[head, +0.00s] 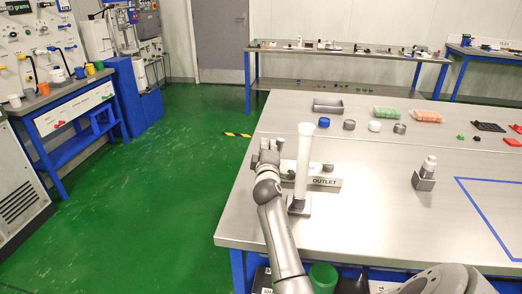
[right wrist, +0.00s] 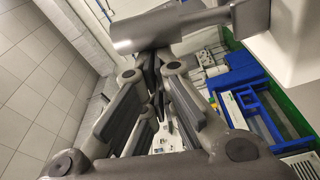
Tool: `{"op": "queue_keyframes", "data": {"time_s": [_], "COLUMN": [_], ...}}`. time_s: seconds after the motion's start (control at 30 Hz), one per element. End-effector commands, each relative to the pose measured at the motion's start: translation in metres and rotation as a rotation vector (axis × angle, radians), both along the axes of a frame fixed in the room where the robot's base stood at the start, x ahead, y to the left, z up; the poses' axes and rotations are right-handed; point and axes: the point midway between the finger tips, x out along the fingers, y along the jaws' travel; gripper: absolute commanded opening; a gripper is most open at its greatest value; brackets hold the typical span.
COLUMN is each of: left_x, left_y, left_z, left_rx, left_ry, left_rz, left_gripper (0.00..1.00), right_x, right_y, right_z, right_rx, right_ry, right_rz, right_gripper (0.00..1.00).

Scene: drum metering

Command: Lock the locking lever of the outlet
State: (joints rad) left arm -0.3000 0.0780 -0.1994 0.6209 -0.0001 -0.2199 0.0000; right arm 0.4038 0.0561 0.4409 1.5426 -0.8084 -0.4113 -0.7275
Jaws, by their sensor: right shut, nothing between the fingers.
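The outlet label plate (head: 325,182) stands on the steel table near its left edge. A tall white tube (head: 303,160) stands upright beside it on a small metal base. My right gripper (head: 268,147) is just left of the tube, above the table's left edge, and is shut and empty. In the right wrist view its fingers (right wrist: 152,68) are together, close to a thick grey bar-shaped handle (right wrist: 175,28), which looks like the locking lever. I cannot tell whether they touch. The lever is not clear in the head view. My left gripper is not in view.
The table's middle is mostly clear.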

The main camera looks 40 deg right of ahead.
Motion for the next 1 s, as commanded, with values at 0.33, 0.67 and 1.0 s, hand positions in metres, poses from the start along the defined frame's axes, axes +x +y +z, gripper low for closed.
{"op": "queue_keyframes", "data": {"time_s": [0.33, 0.67, 1.0], "left_x": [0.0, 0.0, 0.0], "left_y": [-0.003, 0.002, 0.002], "left_z": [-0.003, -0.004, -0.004], "left_rx": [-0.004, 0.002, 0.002], "left_ry": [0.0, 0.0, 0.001], "left_rz": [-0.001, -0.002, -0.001], "left_gripper": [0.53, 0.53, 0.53], "right_x": [-0.013, -0.018, -0.019], "right_y": [-0.011, -0.015, -0.016], "right_z": [0.003, 0.003, 0.003], "right_rx": [0.063, 0.119, 0.124], "right_ry": [-0.072, -0.139, -0.144], "right_rz": [-0.001, -0.001, -0.001], "right_gripper": [0.0, 0.0, 0.0]}}
